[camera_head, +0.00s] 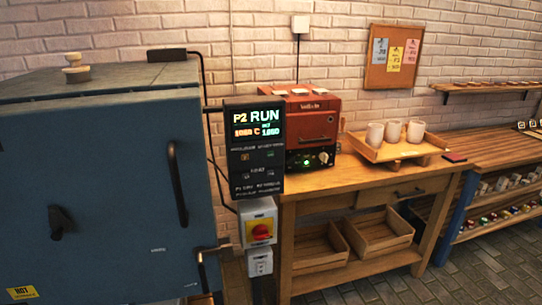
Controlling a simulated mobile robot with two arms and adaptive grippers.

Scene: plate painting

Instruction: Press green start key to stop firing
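The dark controller panel (254,172) is mounted at the right side of the blue kiln (110,220). Its lit display (257,124) reads "P2 RUN", with an orange temperature in C and a green figure below. Small keys sit under the display. One at the right has a faint greenish mark (270,155), but I cannot tell whether it is the start key. The kiln door looks shut. Neither of my grippers is in view.
A red and yellow rotary switch (261,231) sits below the panel. A wooden table (370,190) at the right holds a small red oven (312,122) with a lit green light and a tray (362,147) of white cups. Floor (480,275) shows clear at lower right.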

